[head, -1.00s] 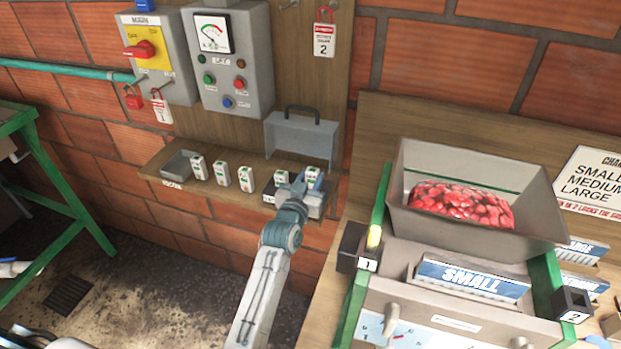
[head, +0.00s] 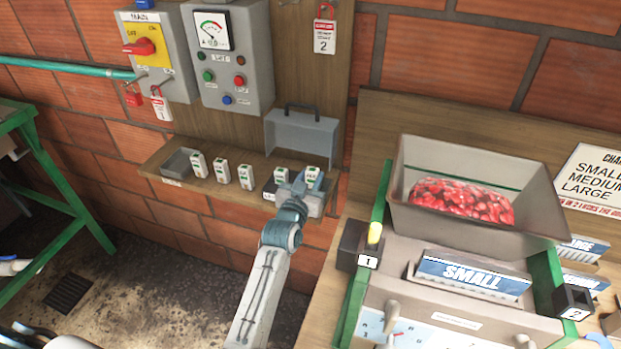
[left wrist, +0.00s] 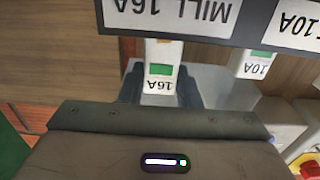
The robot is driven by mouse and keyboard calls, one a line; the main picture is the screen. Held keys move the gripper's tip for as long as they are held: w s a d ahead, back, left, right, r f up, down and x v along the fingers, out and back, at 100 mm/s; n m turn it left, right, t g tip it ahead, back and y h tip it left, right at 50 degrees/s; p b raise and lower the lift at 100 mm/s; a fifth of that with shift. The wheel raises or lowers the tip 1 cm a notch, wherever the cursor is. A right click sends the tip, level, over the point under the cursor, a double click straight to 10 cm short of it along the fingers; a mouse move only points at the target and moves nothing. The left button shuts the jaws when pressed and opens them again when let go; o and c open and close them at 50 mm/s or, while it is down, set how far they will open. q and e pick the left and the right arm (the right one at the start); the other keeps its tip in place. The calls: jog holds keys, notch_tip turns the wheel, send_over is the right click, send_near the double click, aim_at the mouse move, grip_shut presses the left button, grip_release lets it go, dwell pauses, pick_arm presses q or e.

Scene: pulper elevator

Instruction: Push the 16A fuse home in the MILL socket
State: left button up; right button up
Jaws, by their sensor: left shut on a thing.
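The 16A fuse (left wrist: 161,72) is a white block with a green patch, between the fingers of my left gripper (left wrist: 161,90) in the left wrist view. The gripper is shut on it. The MILL 16A label (left wrist: 172,14) hangs across the top of that view and hides the fuse's far end, so its depth in the socket cannot be told. In the head view my left gripper (head: 308,184) is at the right end of the open fuse box, at the 16A fuse (head: 312,173). My right gripper is not in view.
A 10A fuse (left wrist: 252,64) stands beside the gripper under its own label. The raised grey lid (head: 301,137) is behind the fuses. Several loose fuses (head: 221,171) and a small grey tray (head: 178,163) are on the shelf. A hopper of red cherries (head: 462,203) is at the right.

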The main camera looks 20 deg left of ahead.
pick_arm(q)
jog(key=shift+f, duration=0.5)
dwell(0.3)
jog(key=shift+f+b, duration=0.5)
dwell(0.6)
jog(key=shift+f, duration=0.35)
dwell(0.4)
jog(key=o, duration=1.2)
